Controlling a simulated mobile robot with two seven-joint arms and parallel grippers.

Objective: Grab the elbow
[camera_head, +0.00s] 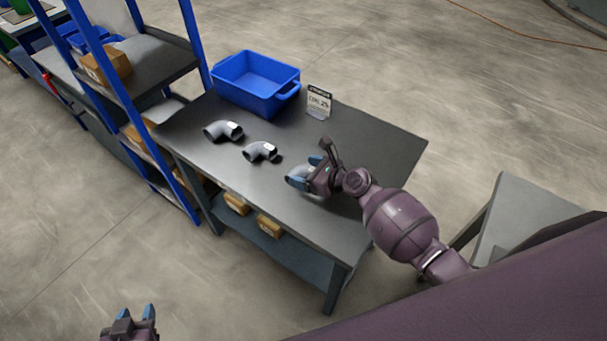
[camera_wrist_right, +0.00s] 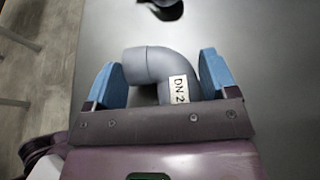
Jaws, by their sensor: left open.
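Three grey pipe elbows are on the dark workbench (camera_head: 340,150). One elbow (camera_head: 221,131) lies at the left, and a second elbow (camera_head: 262,151) lies in the middle. The third elbow (camera_head: 296,174) is at my right gripper (camera_head: 305,170) and partly hidden by it. In the right wrist view this elbow (camera_wrist_right: 155,66) lies between the two blue fingers, with a white "DN 2…" label facing my palm. The fingers are apart on either side of it, with no clear grip visible. My left gripper (camera_head: 136,312) is open and empty, low at the left, away from the bench.
A blue bin (camera_head: 255,83) and a small sign (camera_head: 319,101) stand at the bench's far edge. A blue-framed shelf (camera_head: 150,65) with cardboard boxes is at the left. A grey table (camera_head: 515,220) is at the right. The bench's right part is clear.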

